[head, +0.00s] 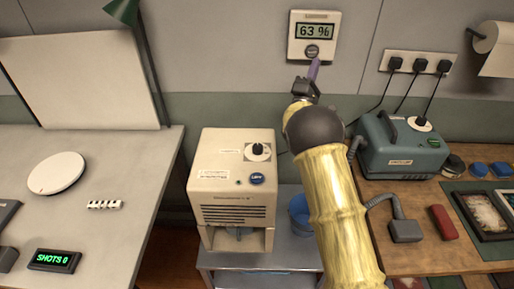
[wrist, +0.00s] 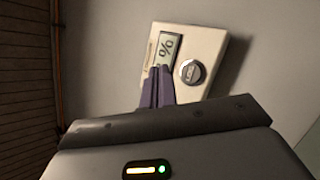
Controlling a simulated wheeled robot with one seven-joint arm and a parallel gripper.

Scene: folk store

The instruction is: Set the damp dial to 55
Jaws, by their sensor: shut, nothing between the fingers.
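A cream wall unit (head: 297,46) has a display (head: 314,31) reading 63 %. A round grey knob or button (head: 312,51) sits under the display; it also shows in the wrist view (wrist: 190,72). My gripper (head: 315,64) is shut and empty, its purple fingertips just below the knob. In the wrist view the fingertips (wrist: 159,72) lie beside the knob and cover part of the display; contact cannot be told. Which dial is the damp dial is not legible.
A teal box (head: 403,158) with a knob stands on the wooden bench at right, under a socket strip (head: 417,64) with several plugs and hanging cables. A blue bucket (head: 299,214) sits beside my arm. A white table (head: 120,190) is at left.

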